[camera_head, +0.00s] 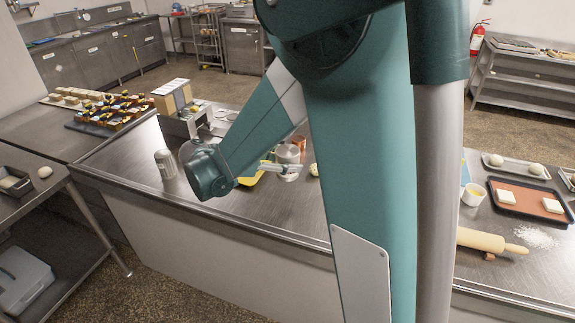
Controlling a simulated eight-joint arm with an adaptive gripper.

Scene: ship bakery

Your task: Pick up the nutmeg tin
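No label reading nutmeg is legible, so I cannot tell for sure which thing is the nutmeg tin. A small silver cylinder with a rounded top (165,165) stands upright at the left of the steel counter (130,185), left of my arm's lower joint and apart from it. A pale round container (288,154) stands behind a thin grey part that seems to be my gripper (285,168), low over the counter. Whether its fingers are open or hold something is too small to see. My teal arm hides the middle of the counter.
A yellow item (250,180) lies beside my arm's lower joint. A cardboard box (173,97) and a tray of dark pastries (108,113) are at the back left. A rolling pin (480,240) and a baking tray (528,199) lie at the right. The front left counter is clear.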

